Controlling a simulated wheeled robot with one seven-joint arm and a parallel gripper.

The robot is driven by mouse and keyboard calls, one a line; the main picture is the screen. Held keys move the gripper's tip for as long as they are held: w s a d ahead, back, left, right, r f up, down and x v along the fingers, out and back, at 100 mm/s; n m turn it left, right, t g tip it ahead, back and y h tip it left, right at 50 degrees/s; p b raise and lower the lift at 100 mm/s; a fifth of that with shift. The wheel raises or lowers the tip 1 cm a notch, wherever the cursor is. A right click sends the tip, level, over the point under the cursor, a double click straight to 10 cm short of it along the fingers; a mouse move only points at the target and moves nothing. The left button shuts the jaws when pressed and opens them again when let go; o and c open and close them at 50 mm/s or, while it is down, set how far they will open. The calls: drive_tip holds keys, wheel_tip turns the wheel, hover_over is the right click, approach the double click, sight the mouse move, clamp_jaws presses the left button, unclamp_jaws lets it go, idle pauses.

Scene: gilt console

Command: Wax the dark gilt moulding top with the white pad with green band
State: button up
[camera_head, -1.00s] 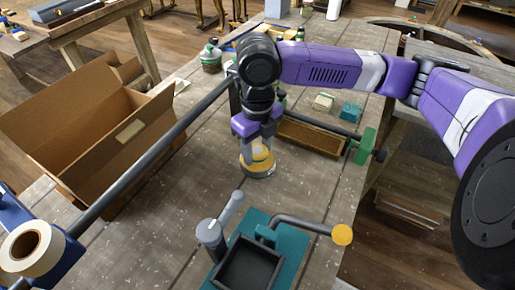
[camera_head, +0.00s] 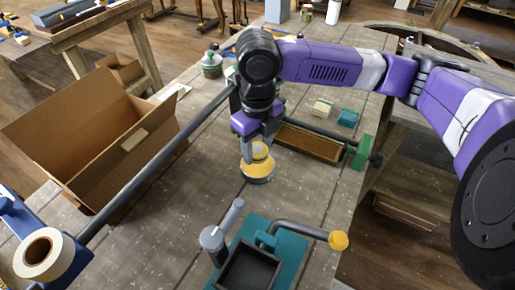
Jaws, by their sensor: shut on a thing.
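My gripper (camera_head: 258,146) points down over the middle of the bench. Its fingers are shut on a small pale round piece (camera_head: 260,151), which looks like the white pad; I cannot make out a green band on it. Directly below is a round yellow-topped tin (camera_head: 257,173) on the bench; whether the pad touches it I cannot tell. The dark moulding (camera_head: 312,143) seems to be the long brown piece with a dark edge, lying behind and to the right of my gripper. My wrist hides its left end.
A long bar clamp with a green jaw (camera_head: 363,152) crosses beside the moulding. A cream block (camera_head: 322,106) and a teal block (camera_head: 348,117) lie behind it. An open cardboard box (camera_head: 90,150) stands left. A teal fixture with a black tray (camera_head: 252,268) is in front.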

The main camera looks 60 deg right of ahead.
sight(257, 148)
drive_tip(key=shift+r+p, duration=1.2)
drive_tip(key=shift+r, duration=0.75)
